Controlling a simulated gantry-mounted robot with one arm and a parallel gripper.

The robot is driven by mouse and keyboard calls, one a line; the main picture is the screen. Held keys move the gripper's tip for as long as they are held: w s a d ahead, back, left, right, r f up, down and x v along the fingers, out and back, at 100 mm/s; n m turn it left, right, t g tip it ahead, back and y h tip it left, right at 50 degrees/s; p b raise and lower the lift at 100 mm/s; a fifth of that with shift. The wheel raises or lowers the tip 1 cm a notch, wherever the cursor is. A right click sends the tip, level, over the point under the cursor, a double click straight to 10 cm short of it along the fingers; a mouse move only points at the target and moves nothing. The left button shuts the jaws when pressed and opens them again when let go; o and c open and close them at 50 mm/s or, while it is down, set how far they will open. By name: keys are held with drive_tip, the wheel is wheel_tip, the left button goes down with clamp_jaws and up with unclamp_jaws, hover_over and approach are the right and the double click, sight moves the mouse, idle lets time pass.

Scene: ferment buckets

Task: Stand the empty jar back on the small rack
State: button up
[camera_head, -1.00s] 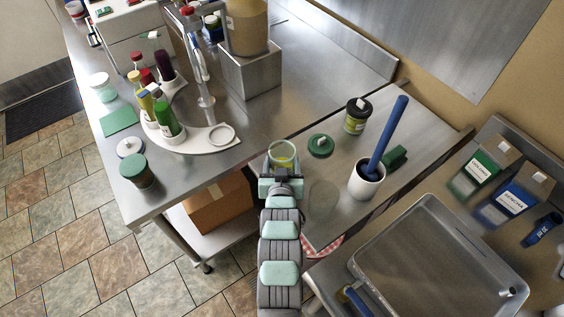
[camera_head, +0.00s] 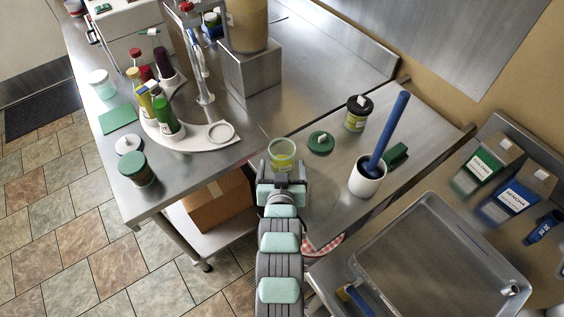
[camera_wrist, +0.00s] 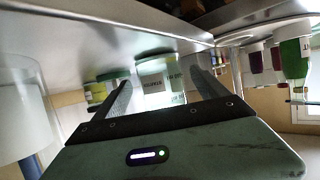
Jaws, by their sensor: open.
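The clear jar (camera_head: 281,157), with a yellow-green band, appears upright near the left edge of the right-hand counter in the head view. My gripper (camera_head: 282,184) is open just on the near side of it; a gap between them is hard to judge. The small white curved rack (camera_head: 190,143) stands on the left counter, holding several coloured bottles. Its empty ring (camera_head: 221,132) is at the right end. The rack also shows in the wrist view (camera_wrist: 268,32).
Right of the jar are a green lid (camera_head: 321,143), a black-lidded jar (camera_head: 356,122) and a white mug (camera_head: 367,181) with a tall blue handle. A green-lidded jar (camera_head: 137,170) stands at the left counter's front. The counter between rack and jar is clear.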

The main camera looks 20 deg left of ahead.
sight(282, 167)
drive_tip(key=p+v, duration=0.1)
drive_tip(key=v, duration=0.1)
drive_tip(key=p+v, duration=0.3)
drive_tip(key=v, duration=0.1)
drive_tip(key=shift+r, duration=0.3)
drive_tip(key=p+v, duration=0.2)
drive_tip(key=p, duration=0.1)
drive_tip(key=shift+f, duration=0.15)
drive_tip(key=shift+s+f, duration=0.1)
drive_tip(key=shift+s, duration=0.1)
